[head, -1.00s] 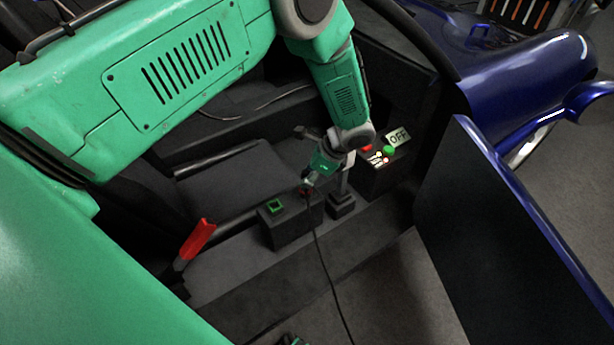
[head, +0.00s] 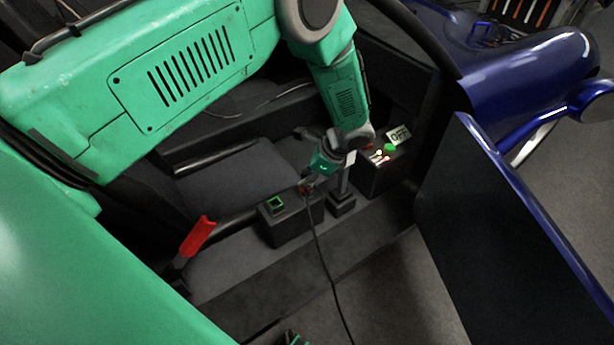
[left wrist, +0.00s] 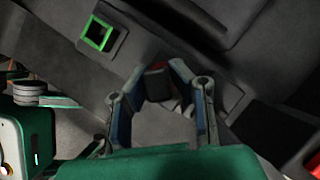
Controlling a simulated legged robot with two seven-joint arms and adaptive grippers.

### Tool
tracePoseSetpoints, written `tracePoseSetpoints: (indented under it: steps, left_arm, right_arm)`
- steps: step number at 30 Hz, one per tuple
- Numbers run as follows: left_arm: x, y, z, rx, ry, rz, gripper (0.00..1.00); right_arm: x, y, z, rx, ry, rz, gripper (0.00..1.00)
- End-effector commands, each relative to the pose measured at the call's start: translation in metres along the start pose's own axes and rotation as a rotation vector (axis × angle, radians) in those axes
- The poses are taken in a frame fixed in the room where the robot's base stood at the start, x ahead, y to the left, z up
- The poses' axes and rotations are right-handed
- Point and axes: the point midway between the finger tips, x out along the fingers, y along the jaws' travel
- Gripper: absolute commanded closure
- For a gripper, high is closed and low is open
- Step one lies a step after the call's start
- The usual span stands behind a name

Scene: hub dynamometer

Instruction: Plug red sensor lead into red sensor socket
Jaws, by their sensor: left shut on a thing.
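My left gripper (head: 307,186) points down at the right end of a low black box (head: 292,228) on the car's sill. It is shut on the red sensor lead (head: 303,189), whose black cable (head: 323,258) hangs down to the floor. The red socket cannot be told apart from the lead there. The gripper hides the contact, so I cannot tell whether the lead is seated. A green-rimmed socket (head: 275,204) is left of the gripper.
A black control box (head: 380,175) with lit buttons and an OFF sign (head: 398,136) stands to the right, beyond a small post (head: 341,203). A red-gripped lever (head: 198,236) is at the left. The open blue door (head: 500,240) bounds the right side.

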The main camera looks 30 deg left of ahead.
Motion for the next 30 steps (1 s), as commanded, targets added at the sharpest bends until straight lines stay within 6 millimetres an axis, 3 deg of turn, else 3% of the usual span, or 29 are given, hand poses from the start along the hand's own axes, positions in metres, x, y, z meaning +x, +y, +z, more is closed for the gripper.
tracePoseSetpoints:
  steps: [5,6,8,20,23,30]
  left_arm:
    - [0.001,0.0,-0.001,0.0,0.0,0.0,1.0]
    - [0.001,0.0,-0.001,0.0,0.0,0.0,0.79]
    - [0.001,0.0,-0.001,0.0,0.0,0.0,0.58]
    - [-0.005,-0.001,0.0,0.0,0.0,-0.002,0.58]
    - [-0.018,-0.001,-0.001,0.0,0.001,-0.003,0.58]
    - [-0.069,-0.001,-0.001,0.0,0.001,-0.004,0.58]
  right_arm:
    - [0.001,0.0,0.0,0.0,0.0,0.0,0.6]
    - [0.001,0.0,0.0,0.0,0.0,0.0,0.6]
    - [0.001,0.0,0.0,0.0,0.0,0.0,0.6]
    - [0.0,0.0,0.002,0.0,0.003,0.0,0.6]
    - [0.0,0.0,0.002,0.0,0.003,0.0,0.6]
    - [0.0,0.0,0.002,0.0,0.003,0.0,0.6]
